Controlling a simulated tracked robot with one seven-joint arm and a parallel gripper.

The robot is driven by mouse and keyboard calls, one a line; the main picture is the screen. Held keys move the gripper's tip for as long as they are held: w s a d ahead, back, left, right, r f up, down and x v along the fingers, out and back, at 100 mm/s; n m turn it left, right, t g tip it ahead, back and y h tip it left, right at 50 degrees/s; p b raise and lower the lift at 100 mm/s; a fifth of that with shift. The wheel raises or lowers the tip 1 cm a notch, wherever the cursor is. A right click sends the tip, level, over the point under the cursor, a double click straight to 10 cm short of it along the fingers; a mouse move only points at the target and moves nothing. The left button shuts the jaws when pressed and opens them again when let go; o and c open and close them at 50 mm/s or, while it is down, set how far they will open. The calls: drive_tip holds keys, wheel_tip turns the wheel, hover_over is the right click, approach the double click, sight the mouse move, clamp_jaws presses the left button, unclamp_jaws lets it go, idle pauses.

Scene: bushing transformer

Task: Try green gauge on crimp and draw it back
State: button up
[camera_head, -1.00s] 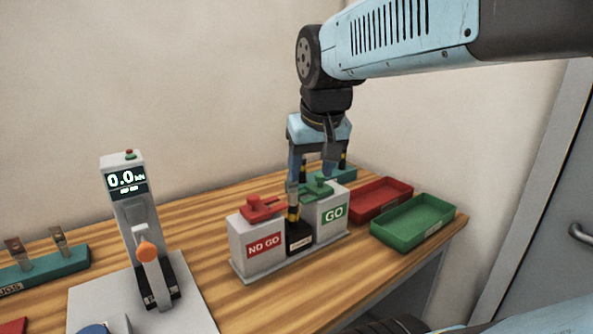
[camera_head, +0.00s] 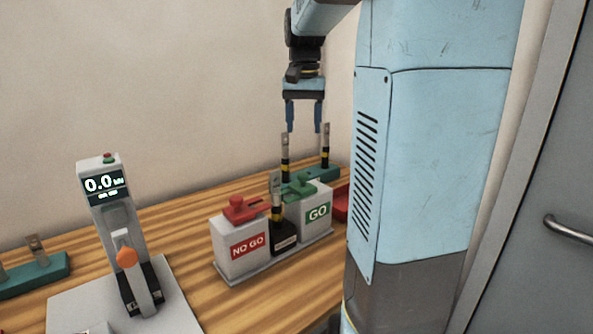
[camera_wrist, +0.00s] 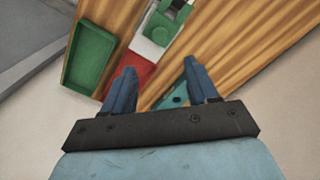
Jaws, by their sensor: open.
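The green gauge (camera_head: 301,187) lies on top of the white GO block (camera_head: 314,213); it also shows in the wrist view (camera_wrist: 172,27). Beside it, a crimp with a flat metal lug and a yellow-black band (camera_head: 276,205) stands upright in the black holder (camera_head: 285,240) between the GO and NO GO blocks. The gauge appears apart from the crimp, though the exact gap is hard to tell. My gripper (camera_head: 303,129) is open and empty, pointing down, well above the bench and behind the blocks. Its fingers also show in the wrist view (camera_wrist: 160,80).
The red gauge (camera_head: 240,209) sits on the NO GO block (camera_head: 240,247). A teal rack (camera_head: 322,174) with upright banded crimps stands below my gripper. A press with display (camera_head: 105,187) is left. Green (camera_wrist: 82,58) and red trays (camera_wrist: 130,77) lie beyond the GO block.

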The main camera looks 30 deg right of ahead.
sight(303, 174)
wheel_tip(303, 174, down, 13)
drive_tip(key=shift+r, duration=0.1)
idle(0.4)
drive_tip(key=shift+c, duration=0.3)
clamp_jaws()
idle(0.3)
